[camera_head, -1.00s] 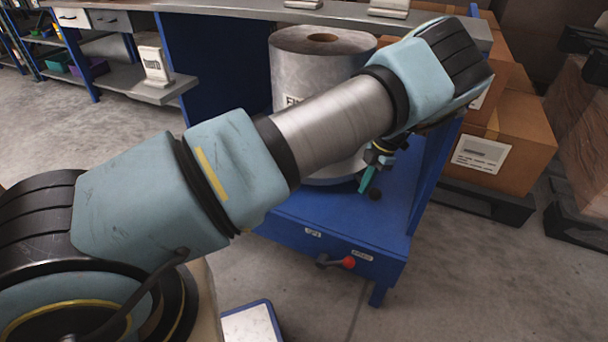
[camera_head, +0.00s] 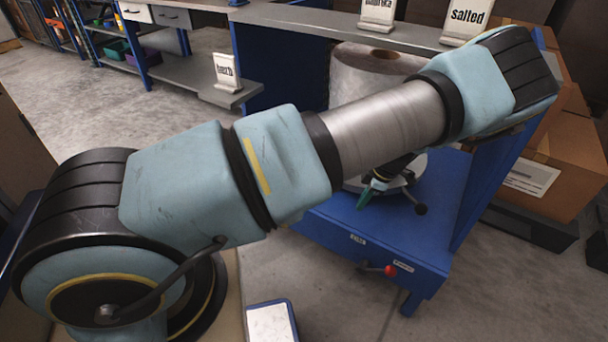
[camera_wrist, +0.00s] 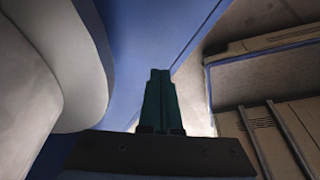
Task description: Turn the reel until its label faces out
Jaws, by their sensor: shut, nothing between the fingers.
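The reel (camera_head: 362,78) is a large grey roll standing upright on a round turntable (camera_head: 408,172) on a blue stand. My arm crosses in front of it and hides most of its face, so I cannot see its label now. A black knob (camera_head: 420,208) sticks out from the turntable's rim. My gripper (camera_head: 364,200) has teal fingers, shut and empty, low beside the reel and left of the knob. In the wrist view the shut fingertips (camera_wrist: 160,75) point over the blue surface, with the pale reel (camera_wrist: 25,95) at left, apart from them.
The blue stand (camera_head: 350,232) has a lever with a red ball (camera_head: 390,270) on its front. A grey shelf above holds signs reading "salted" (camera_head: 467,18) and "paprika" (camera_head: 377,12). Cardboard boxes (camera_head: 560,170) stand at right. Open floor lies in front.

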